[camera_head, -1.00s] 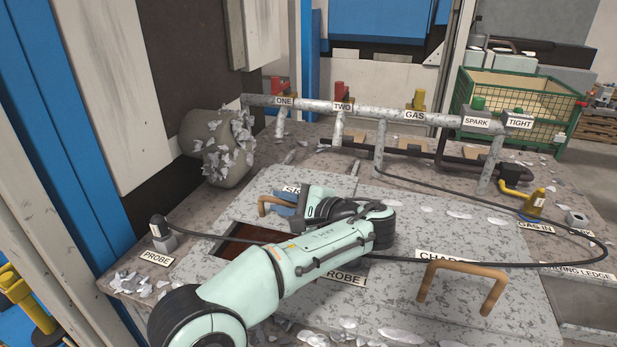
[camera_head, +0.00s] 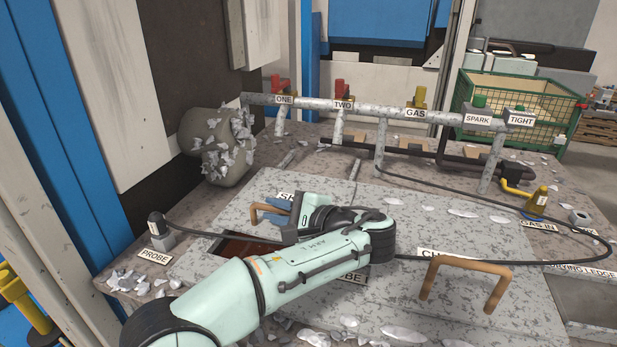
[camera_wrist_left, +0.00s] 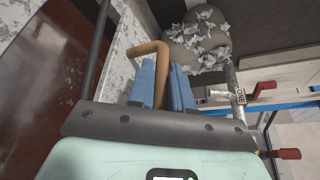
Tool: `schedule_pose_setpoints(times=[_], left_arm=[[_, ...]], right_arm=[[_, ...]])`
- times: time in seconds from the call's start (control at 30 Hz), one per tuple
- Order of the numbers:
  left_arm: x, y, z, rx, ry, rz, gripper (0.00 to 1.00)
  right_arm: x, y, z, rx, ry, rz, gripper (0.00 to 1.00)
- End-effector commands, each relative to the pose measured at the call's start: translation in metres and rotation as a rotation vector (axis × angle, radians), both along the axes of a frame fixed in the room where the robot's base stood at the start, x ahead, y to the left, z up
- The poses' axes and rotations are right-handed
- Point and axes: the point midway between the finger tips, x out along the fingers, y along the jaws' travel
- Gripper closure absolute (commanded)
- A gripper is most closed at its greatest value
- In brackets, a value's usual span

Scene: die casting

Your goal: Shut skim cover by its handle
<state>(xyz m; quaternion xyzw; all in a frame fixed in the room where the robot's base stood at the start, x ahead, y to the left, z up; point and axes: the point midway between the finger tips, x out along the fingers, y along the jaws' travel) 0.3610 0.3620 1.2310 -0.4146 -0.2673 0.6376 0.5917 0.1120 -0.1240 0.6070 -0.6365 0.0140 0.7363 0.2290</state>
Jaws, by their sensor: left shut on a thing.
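The skim cover (camera_head: 235,212) is a grey mottled plate on the bench top, and its label is partly hidden by my gripper. Its tan bent handle (camera_head: 256,208) stands up from it. My left gripper (camera_head: 279,214) is shut on this handle with its blue fingers. In the left wrist view the handle (camera_wrist_left: 161,58) runs between the two blue fingers (camera_wrist_left: 163,90). A dark red opening (camera_head: 238,249) shows at the front edge of the cover, partly hidden by my left arm. My right gripper is not in view.
A charge cover with a tan handle (camera_head: 465,268) lies at the right front. A probe (camera_head: 159,232) with a black cable stands at the left. A grey lump with metal flakes (camera_head: 215,147) sits behind. A valve pipe (camera_head: 375,107) crosses the back.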

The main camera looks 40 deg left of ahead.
Motion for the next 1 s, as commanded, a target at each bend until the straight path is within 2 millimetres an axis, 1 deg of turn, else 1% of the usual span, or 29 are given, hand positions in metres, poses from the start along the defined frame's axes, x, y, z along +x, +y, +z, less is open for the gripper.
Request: schedule_pose_setpoints(times=[0.4,0.77,1.0], left_arm=[[-0.003,-0.002,-0.001,-0.001,0.002,-0.001,1.0],[-0.02,-0.007,-0.001,-0.002,0.002,0.0,1.0],[-0.022,-0.007,-0.001,-0.002,0.002,0.0,1.0]], right_arm=[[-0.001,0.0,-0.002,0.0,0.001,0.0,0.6],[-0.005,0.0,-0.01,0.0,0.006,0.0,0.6],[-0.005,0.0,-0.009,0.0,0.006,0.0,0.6]])
